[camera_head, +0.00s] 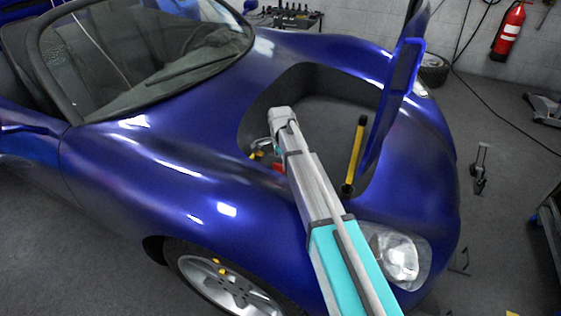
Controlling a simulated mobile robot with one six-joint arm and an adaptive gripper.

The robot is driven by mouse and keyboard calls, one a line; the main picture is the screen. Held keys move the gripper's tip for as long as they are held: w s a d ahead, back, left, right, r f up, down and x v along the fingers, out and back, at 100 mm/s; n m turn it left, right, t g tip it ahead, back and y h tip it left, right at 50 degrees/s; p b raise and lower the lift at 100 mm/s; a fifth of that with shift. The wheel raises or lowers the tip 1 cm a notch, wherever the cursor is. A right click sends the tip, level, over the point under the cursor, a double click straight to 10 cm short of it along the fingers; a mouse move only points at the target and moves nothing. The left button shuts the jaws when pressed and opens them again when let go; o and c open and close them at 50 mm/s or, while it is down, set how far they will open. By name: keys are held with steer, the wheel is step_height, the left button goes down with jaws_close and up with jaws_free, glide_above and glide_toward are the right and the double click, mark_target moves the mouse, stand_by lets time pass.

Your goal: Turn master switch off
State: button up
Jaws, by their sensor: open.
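A blue open-top car fills the middle of the view, and its front compartment (325,88) is open. My arm reaches from the lower right over the front fender into this compartment. My gripper (258,155) is at the compartment's left edge, small and partly hidden by my wrist. Its fingers are open, with yellow near the tips. A small red part (279,167) shows just right of the gripper, partly behind my arm. It may be the master switch, but it is too small to tell. I cannot tell whether the gripper touches it.
The raised blue lid (392,100) stands on the compartment's right side. A yellow bar (355,150) stands upright beside it. The headlight (397,258) lies close to my arm. A fire extinguisher (508,33) hangs on the back wall. Floor at the right is partly free.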

mark_target(281, 165)
steer(key=shift+r+p, duration=5.75)
steer(key=shift+r, duration=0.35)
steer(key=s+d+r+n+p, duration=0.2)
steer(key=s+d+n, duration=0.2)
steer(key=s+d, duration=0.4)
steer(key=s+d+r+n+p, duration=0.2)
steer(key=s+d+n, duration=0.2)
steer(key=s+d, duration=0.4)
steer(key=shift+d+r+p, duration=0.4)
steer(key=shift+d, duration=0.05)
steer(key=s+d+n, duration=0.5)
steer(key=s+d, duration=0.1)
steer(key=s, duration=0.4)
step_height(281, 165, up, 15)
steer(key=p, duration=1.5)
steer(key=shift+r, duration=0.15)
steer(key=shift+w, duration=0.1)
